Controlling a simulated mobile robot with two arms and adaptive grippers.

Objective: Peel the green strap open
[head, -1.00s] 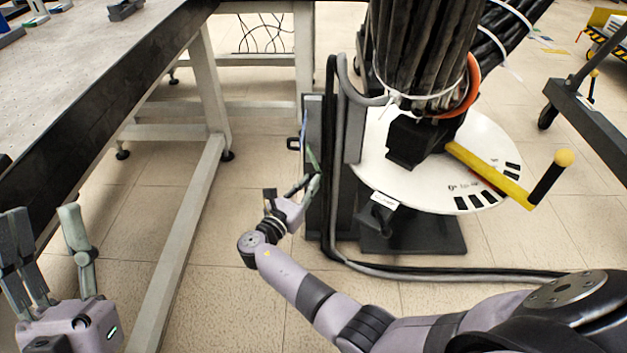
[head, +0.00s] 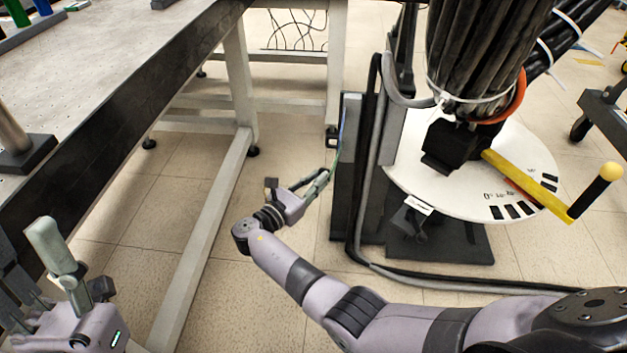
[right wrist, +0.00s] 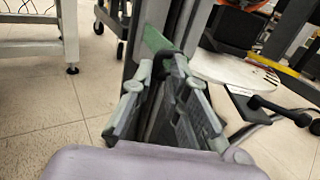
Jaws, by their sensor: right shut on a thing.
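The green strap (head: 337,153) runs from the dark upright post (head: 346,190) down to my right gripper (head: 318,184). In the right wrist view the strap (right wrist: 155,40) shows as a green piece at the fingertips, in front of the dark post. My right gripper (right wrist: 165,68) is shut on the strap, beside the post's left side in the head view. How much of the strap still lies against the post is too small to tell. My left gripper (head: 38,268) is at the lower left, its fingers apart and nothing visible between them.
A long table (head: 130,75) with pale legs stands on the left. Right of the post are grey and black cables, a white round plate (head: 470,185), a thick black cable bundle (head: 480,50) and a yellow bar with a knob (head: 530,180).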

